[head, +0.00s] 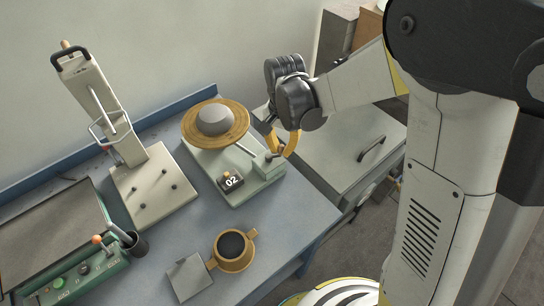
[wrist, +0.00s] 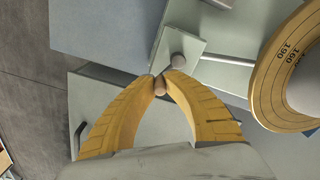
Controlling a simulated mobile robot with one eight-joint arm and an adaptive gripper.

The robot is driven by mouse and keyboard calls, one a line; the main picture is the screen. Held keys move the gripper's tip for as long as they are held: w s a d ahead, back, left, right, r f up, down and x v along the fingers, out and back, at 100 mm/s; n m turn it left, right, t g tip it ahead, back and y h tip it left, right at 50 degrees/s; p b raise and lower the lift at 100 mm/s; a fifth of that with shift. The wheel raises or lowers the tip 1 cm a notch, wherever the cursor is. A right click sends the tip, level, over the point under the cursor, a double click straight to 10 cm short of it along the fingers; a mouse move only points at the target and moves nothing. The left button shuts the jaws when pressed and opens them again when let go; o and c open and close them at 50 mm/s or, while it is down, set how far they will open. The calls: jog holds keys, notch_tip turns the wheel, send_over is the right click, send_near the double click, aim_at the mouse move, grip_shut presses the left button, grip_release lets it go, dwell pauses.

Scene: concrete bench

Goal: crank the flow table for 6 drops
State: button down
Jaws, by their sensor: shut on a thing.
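The flow table (head: 257,188) has a pale green base and a round brass top (head: 191,128). A grey mound (head: 214,119) sits on the top's middle. A small dark counter (head: 231,181) on the base reads 02. My gripper (head: 279,154) is at the base's right side, at the crank. In the wrist view its yellow fingers (wrist: 160,82) are shut on the brown crank knob (wrist: 160,90), partly hidden between the tips. The crank's grey hub (wrist: 178,62) is just above right of the knob. The brass top also shows at right (wrist: 262,88).
A cream upright device with a lever (head: 150,190) stands left of the flow table. A brass mould with two lugs (head: 234,262) and a grey plate (head: 189,277) lie in front. A green-framed tray unit (head: 90,285) is at far left. A grey handled cabinet (head: 350,165) stands at right.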

jog(key=shift+s+a, duration=0.1)
jog(key=shift+s, duration=0.75)
jog(key=shift+s+a, duration=0.25)
jog(key=shift+s, duration=0.25)
jog(key=shift+s+a, duration=0.45)
jog(key=shift+a, duration=0.15)
